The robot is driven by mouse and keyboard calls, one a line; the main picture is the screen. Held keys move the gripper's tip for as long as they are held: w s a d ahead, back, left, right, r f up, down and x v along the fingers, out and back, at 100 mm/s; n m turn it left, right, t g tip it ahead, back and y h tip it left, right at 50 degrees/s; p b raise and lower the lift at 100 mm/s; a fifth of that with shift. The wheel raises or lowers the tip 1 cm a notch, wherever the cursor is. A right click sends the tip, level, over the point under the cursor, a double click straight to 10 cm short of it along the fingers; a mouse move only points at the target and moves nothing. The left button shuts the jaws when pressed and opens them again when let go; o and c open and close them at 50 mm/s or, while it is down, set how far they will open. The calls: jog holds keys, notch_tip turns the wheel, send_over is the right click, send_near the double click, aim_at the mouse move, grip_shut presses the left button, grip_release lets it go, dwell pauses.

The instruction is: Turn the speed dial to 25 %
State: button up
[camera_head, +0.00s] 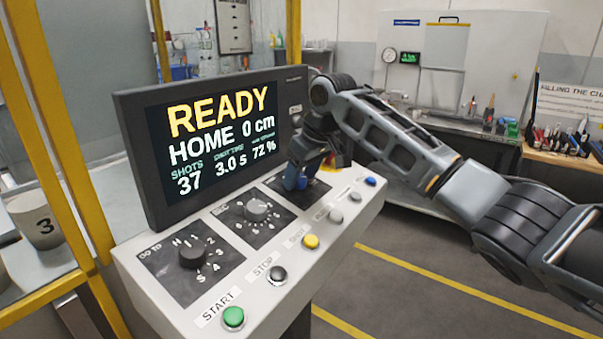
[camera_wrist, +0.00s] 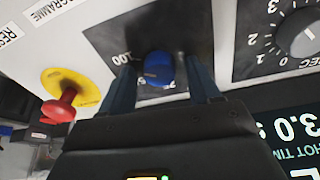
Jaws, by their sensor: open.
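The speed dial is a blue knob (camera_wrist: 158,68) on a dark panel plate, with a "100" mark beside it in the wrist view. My gripper (camera_wrist: 163,88) is open, with one dark blue finger on each side of the knob. I cannot tell whether the fingers touch it. In the head view my gripper (camera_head: 305,172) is down at the far end of the sloping panel and partly hides the dial. The screen (camera_head: 220,138) reads READY, HOME 0 cm, 37 shots, 3.0 s and 72 %; the label over 72 % is too small to read.
A seconds dial (camera_head: 257,210) and a GO TO dial (camera_head: 193,256) sit nearer on the panel. Buttons line its front edge, including green START (camera_head: 233,317). A red mushroom button (camera_wrist: 58,108) stands close to my gripper. A yellow post (camera_head: 62,130) rises at left.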

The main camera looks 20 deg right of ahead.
jog(key=c, duration=1)
jog(key=n+p, duration=0.1)
jog(key=n, duration=0.4)
jog(key=shift+n+y, duration=0.3)
jog(key=shift+n, duration=0.1)
jog(key=n+g, duration=0.1)
jog(key=n, duration=0.5)
jog(key=shift+y, duration=0.3)
jog(key=n+b, duration=0.1)
jog(key=n, duration=0.5)
jog(key=shift+g, duration=0.4)
jog(key=n+b, duration=0.1)
jog(key=n, duration=0.5)
jog(key=shift+w+d+g+b, duration=0.1)
jog(key=shift+g+b, duration=0.2)
jog(key=shift+g, duration=0.1)
